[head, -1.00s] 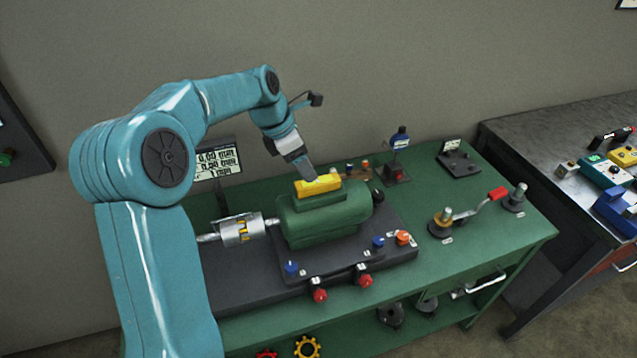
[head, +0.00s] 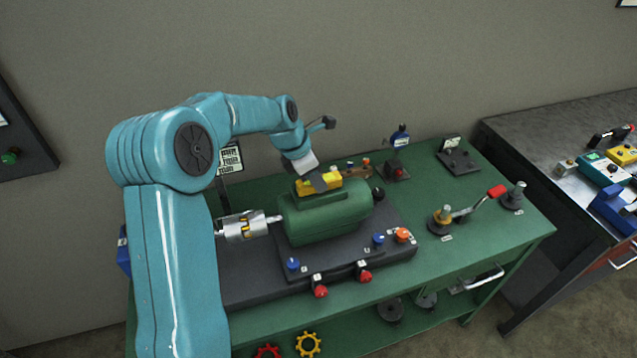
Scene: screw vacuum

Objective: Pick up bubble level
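The bubble level is a small yellow block (head: 333,178) lying on top of the green motor housing (head: 330,212) on the green workbench. My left gripper (head: 320,182) is down at the level from above, with a grey finger across the front of its middle. The finger hides part of the level. The far finger is hidden, so I cannot tell whether the gripper is closed on it. The level still appears to rest on the housing. My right gripper is not in view.
A silver shaft coupling (head: 243,226) sits left of the housing. Red knobs (head: 320,291) and blue and orange knobs stand on the dark base. A red-handled lever (head: 470,210) is at right. A second table (head: 520,130) with devices stands farther right.

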